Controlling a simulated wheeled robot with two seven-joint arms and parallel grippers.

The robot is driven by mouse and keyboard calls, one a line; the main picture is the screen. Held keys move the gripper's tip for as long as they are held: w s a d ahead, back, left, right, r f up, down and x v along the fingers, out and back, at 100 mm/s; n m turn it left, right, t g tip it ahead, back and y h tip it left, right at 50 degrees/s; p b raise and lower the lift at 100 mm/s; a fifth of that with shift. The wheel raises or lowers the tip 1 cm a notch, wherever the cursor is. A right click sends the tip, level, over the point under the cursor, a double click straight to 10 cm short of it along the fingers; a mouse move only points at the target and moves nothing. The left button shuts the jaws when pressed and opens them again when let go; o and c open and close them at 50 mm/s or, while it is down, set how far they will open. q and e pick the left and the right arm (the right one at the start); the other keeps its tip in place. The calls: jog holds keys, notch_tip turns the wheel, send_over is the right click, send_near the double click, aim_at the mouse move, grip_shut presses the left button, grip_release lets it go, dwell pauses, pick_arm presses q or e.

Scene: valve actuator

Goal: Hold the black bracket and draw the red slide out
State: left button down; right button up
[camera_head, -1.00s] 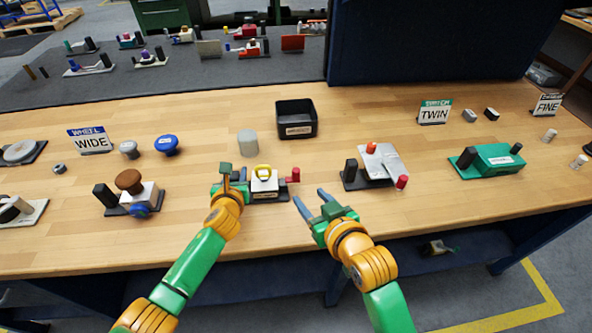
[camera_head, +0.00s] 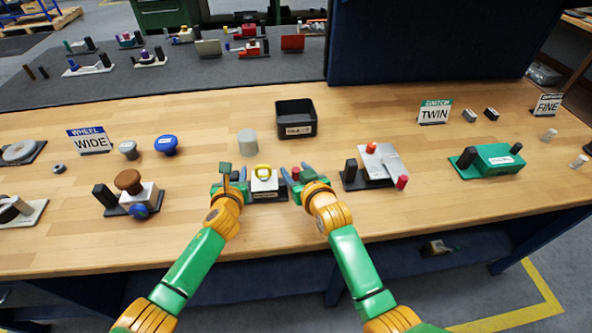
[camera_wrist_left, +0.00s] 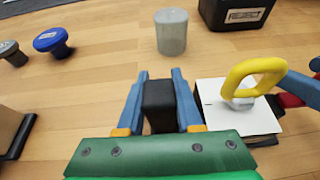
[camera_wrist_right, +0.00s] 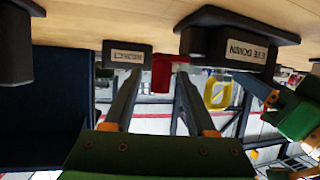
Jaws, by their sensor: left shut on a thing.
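The white block with a yellow eye (camera_head: 263,172) sits on a dark base near the table's front. My left gripper (camera_head: 232,184) is beside it on the left, shut on the black bracket (camera_wrist_left: 160,100), an upright black post that shows between its fingers in the left wrist view. The red slide (camera_head: 295,173) sticks out on the block's right side and also shows in the right wrist view (camera_wrist_right: 162,72). My right gripper (camera_head: 294,169) is open, its fingers on either side of the red slide. Whether they touch it I cannot tell.
A grey cylinder (camera_head: 247,142) and a black bin (camera_head: 296,129) stand behind the block. A device with a grey plate and red knobs (camera_head: 388,163) is to the right, and one with a brown knob (camera_head: 129,182) to the left. The table's front edge is close.

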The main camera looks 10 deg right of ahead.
grip_shut()
dwell(1.3)
